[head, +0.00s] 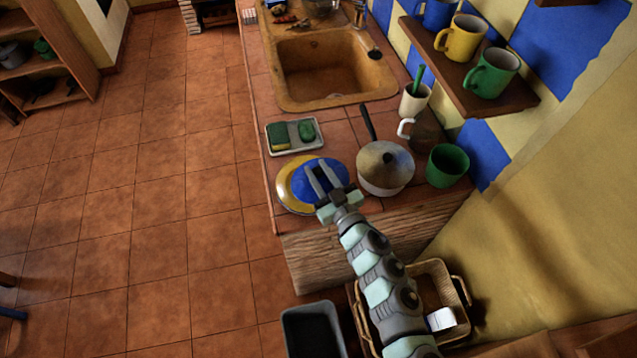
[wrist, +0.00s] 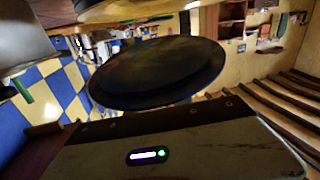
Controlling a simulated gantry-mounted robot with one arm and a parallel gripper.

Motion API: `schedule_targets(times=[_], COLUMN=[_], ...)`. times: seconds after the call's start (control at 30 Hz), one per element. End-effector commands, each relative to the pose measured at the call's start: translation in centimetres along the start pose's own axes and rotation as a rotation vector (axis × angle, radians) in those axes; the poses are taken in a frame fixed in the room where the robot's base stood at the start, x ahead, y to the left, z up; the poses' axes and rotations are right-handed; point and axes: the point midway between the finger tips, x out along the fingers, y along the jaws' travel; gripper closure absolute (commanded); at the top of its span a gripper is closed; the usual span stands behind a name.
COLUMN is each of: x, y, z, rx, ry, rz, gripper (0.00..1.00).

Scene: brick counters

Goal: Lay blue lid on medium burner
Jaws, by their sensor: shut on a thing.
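The blue lid (head: 336,170) is round and shows in the head view at the counter's near left edge. My gripper (head: 321,170) is shut on it, with its two fingers over the lid. In the wrist view the lid (wrist: 155,75) is a dark disc just beyond the gripper body. In the head view it overlaps a yellow-and-white plate (head: 288,188); how much gap lies between them I cannot tell. No burner can be made out in either view.
A lidded pot (head: 385,170) and a green cup (head: 447,165) stand right of the lid. A tray with sponges (head: 291,135) lies behind it, then a sink (head: 330,75). A basket (head: 445,290) and a dark bin (head: 312,330) are below. Open floor lies left.

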Motion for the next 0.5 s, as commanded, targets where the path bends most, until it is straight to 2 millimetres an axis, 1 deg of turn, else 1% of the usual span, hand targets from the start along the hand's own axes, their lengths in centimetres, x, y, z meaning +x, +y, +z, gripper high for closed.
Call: schedule_targets(times=[0.13,0.3,0.5], x=[0.0,0.0,-0.1], y=[-0.1,-0.3,-0.4], z=[1.1,3.9,4.5], rx=[-0.002,0.0,-0.002], ry=[0.0,-0.002,-0.001], rz=[-0.001,0.002,-0.001], gripper=[1.0,1.0,1.0])
